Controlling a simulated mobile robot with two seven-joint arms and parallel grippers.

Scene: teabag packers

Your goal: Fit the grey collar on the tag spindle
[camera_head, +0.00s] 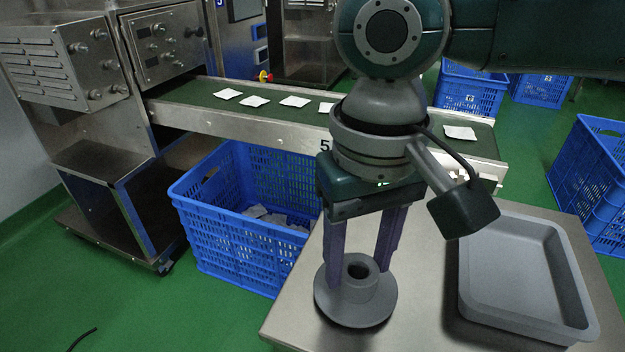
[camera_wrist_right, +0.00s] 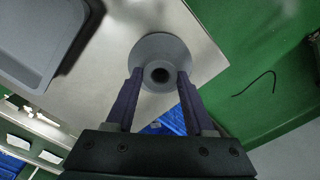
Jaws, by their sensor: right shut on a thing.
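The grey collar (camera_head: 353,314) is a round flange with a short hub and a dark hole in its top. My right gripper (camera_head: 358,276) points down with its two purple fingers on opposite sides of the hub, shut on it. In the right wrist view the collar (camera_wrist_right: 160,44) sits between the fingertips (camera_wrist_right: 159,75), its hole facing the camera. The collar looks upright, over the steel table; I cannot tell whether it touches the top. I cannot make out the tag spindle in either view. My left gripper is not in view.
The steel table (camera_head: 415,325) has a grey tray (camera_head: 530,285) on its right; the wrist view shows the tray too (camera_wrist_right: 35,45). Behind runs a green conveyor (camera_head: 200,93) with several white teabags. A blue crate (camera_head: 225,225) stands left of the table, with more crates behind and right.

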